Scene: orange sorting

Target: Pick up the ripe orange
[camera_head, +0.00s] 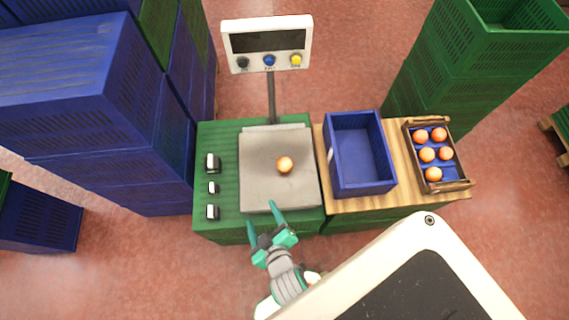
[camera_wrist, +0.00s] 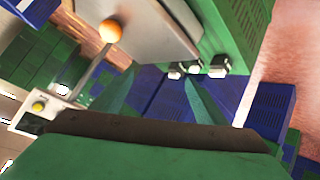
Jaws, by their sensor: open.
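An orange (camera_head: 285,164) lies alone on the grey plate of the scale (camera_head: 262,190), which stands on the green bench. It also shows in the wrist view (camera_wrist: 110,31), near the top left. More oranges (camera_head: 427,154) lie in a wooden crate (camera_head: 463,184) at the right. Their ripeness is hard to judge at this size. My gripper (camera_head: 262,219) is open and empty, just in front of the scale plate's near edge, apart from the orange. In the wrist view its two teal fingers (camera_wrist: 158,95) are spread, with nothing between them.
An empty blue crate (camera_head: 333,170) stands on the wooden board between scale and orange crate. The scale's display (camera_head: 267,42) rises on a post behind the plate. Small black-and-white weights (camera_head: 212,163) stand left of it. Stacked blue crates (camera_head: 75,100) and green crates (camera_head: 440,75) flank the bench.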

